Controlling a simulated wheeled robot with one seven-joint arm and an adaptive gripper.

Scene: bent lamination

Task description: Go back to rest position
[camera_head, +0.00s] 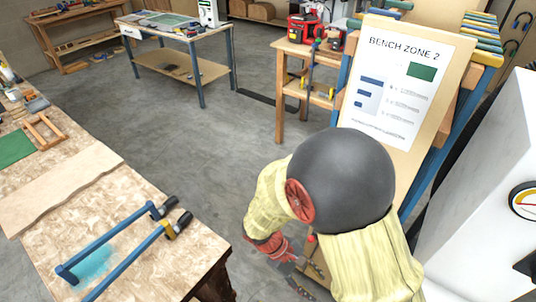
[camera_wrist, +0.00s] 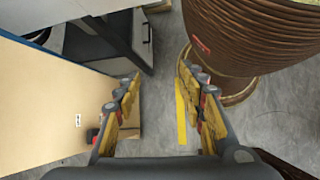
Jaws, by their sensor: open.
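My gripper (camera_wrist: 160,100) shows in the wrist view with its two yellow and grey fingers spread apart. Nothing is between them, and grey floor shows in the gap. In the head view my arm is bent in front of the sign board, and the gripper (camera_head: 298,274) hangs low near the bottom middle, partly cut off by the frame. It is to the right of the workbench and apart from it.
The wooden workbench (camera_head: 165,205) at left carries two blue clamps (camera_head: 115,240) and a curved board (camera_head: 60,185). A "BENCH ZONE 2" sign (camera_head: 400,85) stands behind my arm. A white cabinet (camera_head: 480,190) is at right. Grey floor (camera_head: 190,135) is clear in the middle.

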